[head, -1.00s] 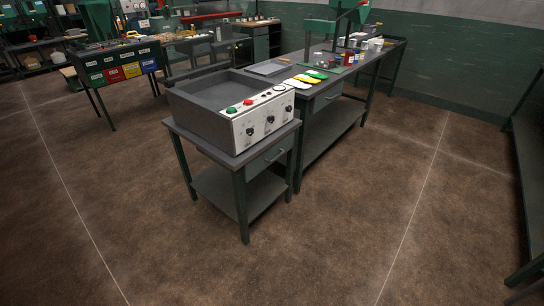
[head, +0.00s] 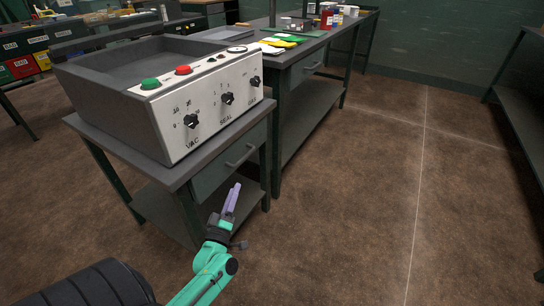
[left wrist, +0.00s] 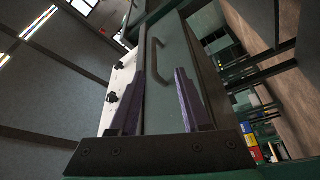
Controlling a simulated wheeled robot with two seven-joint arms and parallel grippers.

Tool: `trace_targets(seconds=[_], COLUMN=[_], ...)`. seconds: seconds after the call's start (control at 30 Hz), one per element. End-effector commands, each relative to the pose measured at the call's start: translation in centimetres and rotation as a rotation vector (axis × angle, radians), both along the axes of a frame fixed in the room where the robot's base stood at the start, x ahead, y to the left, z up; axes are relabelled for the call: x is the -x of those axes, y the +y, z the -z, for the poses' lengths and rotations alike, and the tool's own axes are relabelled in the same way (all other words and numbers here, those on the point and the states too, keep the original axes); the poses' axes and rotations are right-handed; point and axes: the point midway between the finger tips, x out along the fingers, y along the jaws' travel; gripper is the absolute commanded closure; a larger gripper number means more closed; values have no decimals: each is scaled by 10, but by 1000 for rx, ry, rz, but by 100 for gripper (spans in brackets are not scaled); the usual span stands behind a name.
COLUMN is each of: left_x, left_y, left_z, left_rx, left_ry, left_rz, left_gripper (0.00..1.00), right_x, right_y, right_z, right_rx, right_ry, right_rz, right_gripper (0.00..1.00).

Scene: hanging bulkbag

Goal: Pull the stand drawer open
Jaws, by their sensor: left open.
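The stand drawer (head: 222,172) is a grey-green front with a curved metal handle (head: 241,155), under the top of the stand (head: 228,128). It looks shut. My left gripper (head: 232,198) is below and in front of the drawer, with its purple fingers pointing up toward it. In the left wrist view the fingers (left wrist: 160,100) are apart with nothing between them, and the handle (left wrist: 157,57) shows beyond their tips, apart from them. My right gripper is not in view.
A vacuum sealer box (head: 130,85) with knobs and red and green buttons stands on the stand. A longer workbench (head: 300,60) adjoins it at the back, with gloves and bottles. The brown floor (head: 350,210) to the right is clear.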

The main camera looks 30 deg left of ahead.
Motion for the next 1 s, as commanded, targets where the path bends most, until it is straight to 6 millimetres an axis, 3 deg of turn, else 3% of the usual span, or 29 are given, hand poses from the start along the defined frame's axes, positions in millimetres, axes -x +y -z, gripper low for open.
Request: trace_targets(seconds=[0.17,0.4,0.6,0.97,1.0], left_x=[-23,-82,-122,-133,-133], left_y=[9,31,45,49,49], left_z=[-10,-22,-28,-32,-32], left_rx=[1,0,-1,-1,-1], left_ry=[-10,-8,-3,0,0], left_rz=[-2,-2,0,0,0], left_gripper=[53,53,53,53,64], right_x=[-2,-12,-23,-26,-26], right_y=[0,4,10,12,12], right_z=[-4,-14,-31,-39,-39], right_rx=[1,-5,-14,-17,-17], right_ry=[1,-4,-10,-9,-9], right_rz=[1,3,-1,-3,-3], right_gripper=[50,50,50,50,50])
